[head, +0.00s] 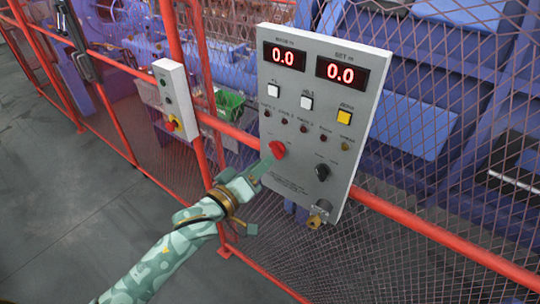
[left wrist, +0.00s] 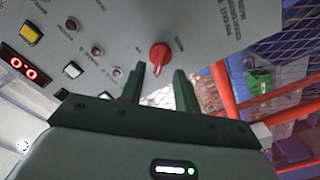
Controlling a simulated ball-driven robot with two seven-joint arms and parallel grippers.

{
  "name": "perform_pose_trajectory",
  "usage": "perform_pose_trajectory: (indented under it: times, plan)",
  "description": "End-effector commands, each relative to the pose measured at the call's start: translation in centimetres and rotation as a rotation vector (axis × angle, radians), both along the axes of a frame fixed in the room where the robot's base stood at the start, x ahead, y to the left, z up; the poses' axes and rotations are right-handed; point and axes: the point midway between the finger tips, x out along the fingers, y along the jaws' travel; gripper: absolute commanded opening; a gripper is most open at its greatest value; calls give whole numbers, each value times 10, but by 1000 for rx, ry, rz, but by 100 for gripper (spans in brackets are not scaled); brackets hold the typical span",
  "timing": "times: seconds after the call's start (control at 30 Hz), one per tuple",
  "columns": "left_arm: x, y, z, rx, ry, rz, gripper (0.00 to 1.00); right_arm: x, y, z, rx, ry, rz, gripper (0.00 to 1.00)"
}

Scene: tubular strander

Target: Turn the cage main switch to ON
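The red rotary switch (head: 277,150) is on the lower left of the grey control panel (head: 290,185). It also shows in the left wrist view (left wrist: 158,56), its grip ridge running roughly up and down in that picture. My left gripper (head: 266,163) is at the panel, just below and left of the switch. In the left wrist view its two green fingers (left wrist: 159,80) are apart, with the red switch between and just beyond their tips. I cannot tell whether they touch it. My right gripper is not in view.
The panel has two red displays reading 0.0, square buttons, small lamps and a black knob (head: 322,172). A brass and grey fitting (head: 319,214) hangs at its lower edge. A smaller switch box (head: 174,98) is to the left. Red rails and mesh fence lie behind.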

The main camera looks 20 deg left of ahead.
Motion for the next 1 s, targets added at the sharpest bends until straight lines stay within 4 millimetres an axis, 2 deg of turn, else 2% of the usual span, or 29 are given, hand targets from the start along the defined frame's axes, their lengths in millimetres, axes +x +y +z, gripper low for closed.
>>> perform_pose_trajectory:
  times: [0.1,0.23,0.6,0.63,0.73,1.0]
  plan:
    - [21,-8,1,1,-3,1,32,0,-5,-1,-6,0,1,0]
    - [36,-13,0,1,0,0,32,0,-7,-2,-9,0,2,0]
    - [42,-15,0,1,0,1,32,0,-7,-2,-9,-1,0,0]
    - [42,-15,0,1,0,1,26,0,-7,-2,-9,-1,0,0]
    - [42,-15,0,1,0,1,0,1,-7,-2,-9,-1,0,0]
    - [41,-15,0,8,-2,1,0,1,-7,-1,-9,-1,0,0]
